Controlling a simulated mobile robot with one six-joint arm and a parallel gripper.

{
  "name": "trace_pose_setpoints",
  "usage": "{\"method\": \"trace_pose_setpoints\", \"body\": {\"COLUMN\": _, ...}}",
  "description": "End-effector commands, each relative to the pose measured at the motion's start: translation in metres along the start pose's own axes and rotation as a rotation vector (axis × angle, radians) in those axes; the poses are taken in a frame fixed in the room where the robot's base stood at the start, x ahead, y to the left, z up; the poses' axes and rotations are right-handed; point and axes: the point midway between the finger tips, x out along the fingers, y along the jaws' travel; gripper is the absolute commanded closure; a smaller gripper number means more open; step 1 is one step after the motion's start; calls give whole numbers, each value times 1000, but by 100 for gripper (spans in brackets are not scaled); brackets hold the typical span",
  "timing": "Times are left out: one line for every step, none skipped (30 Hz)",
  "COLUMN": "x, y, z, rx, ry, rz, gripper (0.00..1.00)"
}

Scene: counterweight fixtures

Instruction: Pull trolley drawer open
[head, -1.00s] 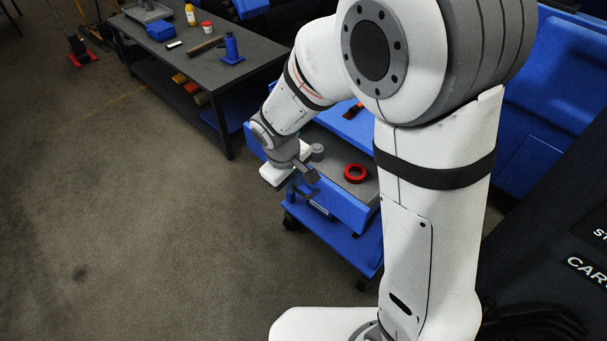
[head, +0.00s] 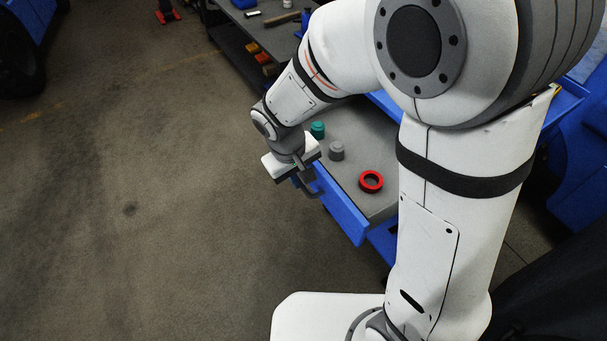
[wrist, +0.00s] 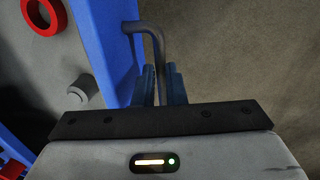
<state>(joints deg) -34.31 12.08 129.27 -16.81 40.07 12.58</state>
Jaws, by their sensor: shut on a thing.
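The blue trolley drawer (head: 345,212) stands pulled out, its grey floor in view. Its blue front panel also shows in the wrist view (wrist: 108,45). A grey bar handle (wrist: 150,32) stands off that panel, and in the head view it shows beside my gripper (head: 308,184). In the wrist view my gripper (wrist: 160,84) is shut on the handle, with a finger on each side of it. In the drawer lie a red ring (head: 371,182), a grey knobbed weight (head: 337,151) and a teal knobbed weight (head: 318,130).
A dark workbench (head: 235,32) with several items on it stands at the back. A red-footed object (head: 167,16) is on the floor at the upper left. The floor (head: 150,230) to the left of the drawer is clear.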

Motion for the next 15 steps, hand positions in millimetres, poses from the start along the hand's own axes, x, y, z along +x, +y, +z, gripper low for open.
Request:
{"method": "trace_pose_setpoints", "body": {"x": 0, "y": 1, "z": -1, "rx": 2, "ry": 3, "rz": 0, "gripper": 100}}
{"method": "trace_pose_setpoints", "body": {"x": 0, "y": 1, "z": -1, "rx": 3, "ry": 4, "rz": 0, "gripper": 100}}
{"method": "trace_pose_setpoints", "body": {"x": 0, "y": 2, "z": -1, "rx": 4, "ry": 4, "rz": 0, "gripper": 89}}
{"method": "trace_pose_setpoints", "body": {"x": 0, "y": 2, "z": -1, "rx": 4, "ry": 4, "rz": 0, "gripper": 86}}
{"method": "trace_pose_setpoints", "body": {"x": 0, "y": 2, "z": -1, "rx": 5, "ry": 4, "rz": 0, "gripper": 84}}
{"method": "trace_pose_setpoints", "body": {"x": 0, "y": 2, "z": -1, "rx": 5, "ry": 4, "rz": 0, "gripper": 80}}
{"method": "trace_pose_setpoints", "body": {"x": 0, "y": 2, "z": -1, "rx": 5, "ry": 4, "rz": 0, "gripper": 80}}
{"method": "trace_pose_setpoints", "body": {"x": 0, "y": 2, "z": -1, "rx": 5, "ry": 4, "rz": 0, "gripper": 80}}
{"method": "trace_pose_setpoints", "body": {"x": 0, "y": 2, "z": -1, "rx": 5, "ry": 4, "rz": 0, "gripper": 80}}
{"method": "trace_pose_setpoints", "body": {"x": 0, "y": 2, "z": -1, "rx": 5, "ry": 4, "rz": 0, "gripper": 80}}
{"method": "trace_pose_setpoints", "body": {"x": 0, "y": 2, "z": -1, "rx": 5, "ry": 4, "rz": 0, "gripper": 80}}
{"method": "trace_pose_setpoints", "body": {"x": 0, "y": 2, "z": -1, "rx": 5, "ry": 4, "rz": 0, "gripper": 80}}
{"method": "trace_pose_setpoints", "body": {"x": -1, "y": 2, "z": -1, "rx": 5, "ry": 4, "rz": 0, "gripper": 80}}
{"method": "trace_pose_setpoints", "body": {"x": -2, "y": 2, "z": -1, "rx": 5, "ry": 5, "rz": 0, "gripper": 80}}
{"method": "trace_pose_setpoints", "body": {"x": -5, "y": 2, "z": -2, "rx": 5, "ry": 6, "rz": 0, "gripper": 80}}
